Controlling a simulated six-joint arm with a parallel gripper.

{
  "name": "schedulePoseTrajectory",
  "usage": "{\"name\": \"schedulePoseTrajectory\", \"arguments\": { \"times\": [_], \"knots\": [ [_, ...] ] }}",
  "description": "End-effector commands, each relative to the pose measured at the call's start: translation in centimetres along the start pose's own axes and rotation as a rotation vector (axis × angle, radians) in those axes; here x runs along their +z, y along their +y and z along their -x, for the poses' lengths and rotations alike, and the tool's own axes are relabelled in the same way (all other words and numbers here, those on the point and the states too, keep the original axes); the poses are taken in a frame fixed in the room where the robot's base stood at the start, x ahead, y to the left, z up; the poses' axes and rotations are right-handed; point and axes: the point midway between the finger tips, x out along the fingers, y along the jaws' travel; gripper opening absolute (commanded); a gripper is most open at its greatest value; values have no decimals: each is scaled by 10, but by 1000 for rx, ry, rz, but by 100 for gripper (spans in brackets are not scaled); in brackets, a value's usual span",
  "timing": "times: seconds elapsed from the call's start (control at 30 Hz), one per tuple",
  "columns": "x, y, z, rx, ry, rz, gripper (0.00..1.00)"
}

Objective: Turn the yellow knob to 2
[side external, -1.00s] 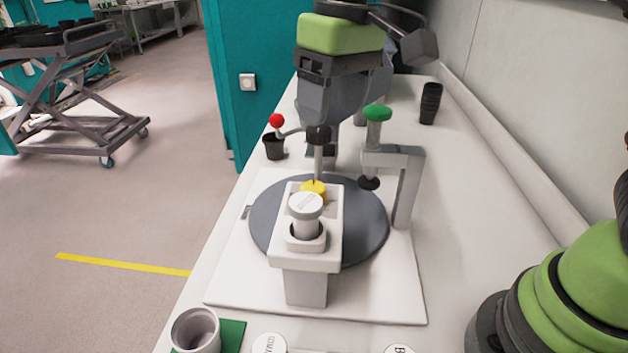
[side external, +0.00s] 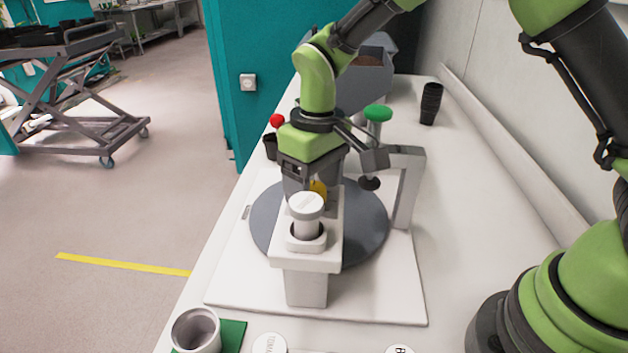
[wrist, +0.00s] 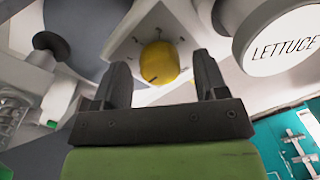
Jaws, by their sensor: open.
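The yellow knob (side external: 319,188) sits on a white block on the grey round plate, partly hidden by my gripper in the side view. In the wrist view the yellow knob (wrist: 159,62) lies between the two fingertips, with small dark marks around it on the white face. The digits are too small to read. A dark line shows on the knob's lower edge in that view. My gripper (wrist: 161,66) is open, one finger on each side of the knob. I cannot tell whether the fingers touch it.
A white-capped cylinder (side external: 306,207) stands in a holder right in front of the knob. A lid marked LETTUCE (wrist: 285,38) is close on the right in the wrist view. A grey post with a green knob (side external: 378,112) stands behind right. A red ball lever (side external: 277,120) is behind left.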

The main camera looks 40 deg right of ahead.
Motion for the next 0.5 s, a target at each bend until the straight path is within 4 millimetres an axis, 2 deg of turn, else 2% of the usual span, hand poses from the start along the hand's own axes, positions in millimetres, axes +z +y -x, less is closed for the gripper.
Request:
{"name": "schedulePoseTrajectory", "arguments": {
  "times": [0.23,0.43,0.5],
  "knots": [
    [0,0,-1,0,0,0,66],
    [0,0,0,0,0,0,20],
    [0,0,0,0,0,0,17]
  ]
}}
